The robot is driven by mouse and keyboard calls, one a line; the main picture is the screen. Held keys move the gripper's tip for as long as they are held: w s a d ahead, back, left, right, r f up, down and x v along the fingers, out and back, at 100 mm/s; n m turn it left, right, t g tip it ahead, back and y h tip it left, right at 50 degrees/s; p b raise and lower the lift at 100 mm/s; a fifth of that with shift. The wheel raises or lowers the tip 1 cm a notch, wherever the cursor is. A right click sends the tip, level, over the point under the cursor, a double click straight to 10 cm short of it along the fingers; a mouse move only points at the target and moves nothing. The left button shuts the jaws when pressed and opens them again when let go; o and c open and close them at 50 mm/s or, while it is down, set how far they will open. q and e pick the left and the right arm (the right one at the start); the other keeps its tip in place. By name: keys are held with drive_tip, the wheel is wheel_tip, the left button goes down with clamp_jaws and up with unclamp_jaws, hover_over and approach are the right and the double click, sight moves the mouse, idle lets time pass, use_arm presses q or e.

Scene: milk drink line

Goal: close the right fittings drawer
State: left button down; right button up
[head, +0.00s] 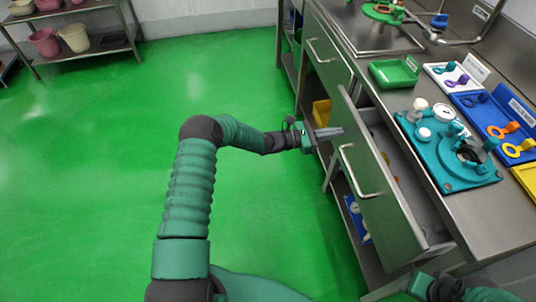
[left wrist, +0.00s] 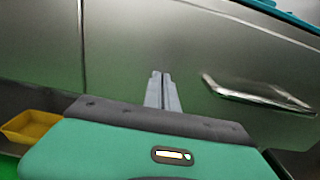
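The right fittings drawer (head: 385,205) is pulled out from the steel counter, its inside partly showing. Its bar handle (head: 358,172) is on the drawer front and also shows at the right of the left wrist view (left wrist: 258,97). My left gripper (head: 328,133) is shut and empty, beside the far end of the drawer front, beyond the handle. In the left wrist view its two fingers (left wrist: 162,92) lie together and point at the steel front, left of the handle. I cannot tell whether they touch it.
A second drawer (head: 325,50) farther along the counter looks shut. A green tray (head: 395,72), a teal fixture (head: 470,165) and a blue tray (head: 490,115) stand on the counter. A yellow bin (head: 321,112) is under it. The green floor at left is clear.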

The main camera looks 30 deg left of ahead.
use_arm(q)
drive_tip(key=b+x, duration=0.2)
drive_tip(key=x, duration=0.6)
drive_tip(key=shift+d+r, duration=0.2)
drive_tip(key=shift+r, duration=0.05)
drive_tip(key=shift+d+r, duration=0.1)
